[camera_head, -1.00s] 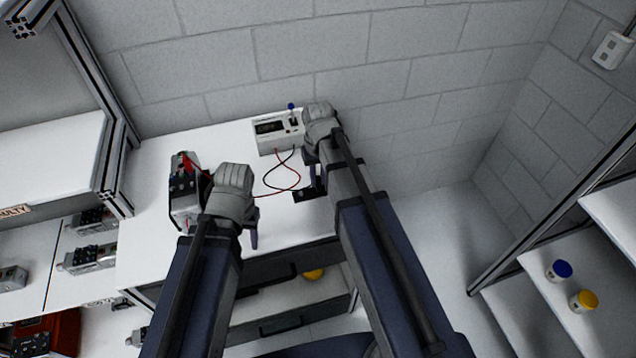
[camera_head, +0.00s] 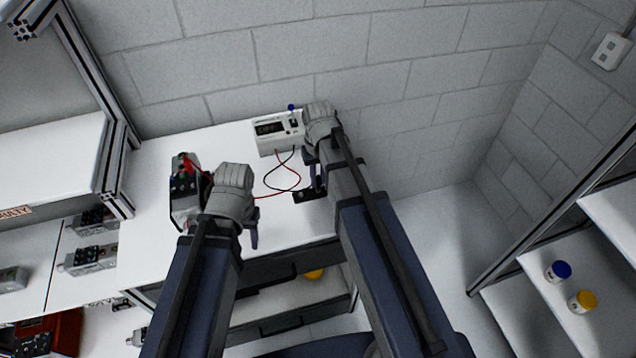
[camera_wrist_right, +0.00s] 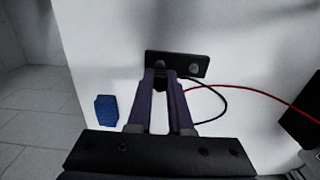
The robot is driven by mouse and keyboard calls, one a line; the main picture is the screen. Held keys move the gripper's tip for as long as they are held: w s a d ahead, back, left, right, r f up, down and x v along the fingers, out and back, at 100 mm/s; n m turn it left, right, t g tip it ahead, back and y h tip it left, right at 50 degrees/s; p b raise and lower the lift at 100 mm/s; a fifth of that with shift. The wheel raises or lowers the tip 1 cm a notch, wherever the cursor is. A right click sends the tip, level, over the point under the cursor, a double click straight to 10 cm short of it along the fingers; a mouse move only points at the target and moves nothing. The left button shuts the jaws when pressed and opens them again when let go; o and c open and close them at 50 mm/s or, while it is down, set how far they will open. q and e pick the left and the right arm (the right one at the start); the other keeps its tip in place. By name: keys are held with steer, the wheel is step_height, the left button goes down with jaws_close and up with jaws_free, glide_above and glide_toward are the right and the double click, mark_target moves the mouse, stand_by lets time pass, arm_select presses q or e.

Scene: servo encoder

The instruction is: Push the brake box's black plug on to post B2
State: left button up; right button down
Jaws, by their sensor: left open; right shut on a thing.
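The brake box (camera_head: 280,132), pale with a dark display, stands at the back of the white bench against the wall. A red and a black lead run from it. My right gripper (camera_wrist_right: 160,78) is shut at the end of the black lead (camera_wrist_right: 222,100); the black plug is mostly hidden between the fingers. The fingertips are at the left part of a black terminal strip (camera_wrist_right: 180,66). One round post (camera_wrist_right: 194,69) shows bare at its right; the other is largely behind the fingertips. I cannot tell how far the plug sits on it. My left gripper (camera_head: 252,236) is open and empty above the bench front.
A dark servo unit (camera_head: 184,190) with a red lead stands left of my left gripper. The red lead (camera_wrist_right: 255,93) crosses right of the strip. A blue block (camera_wrist_right: 106,110) lies left of my right fingers. Shelves stand on both sides.

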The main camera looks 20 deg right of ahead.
steer(key=shift+r+p, duration=2.15)
steer(key=shift+r, duration=0.15)
steer(key=shift+f, duration=0.1)
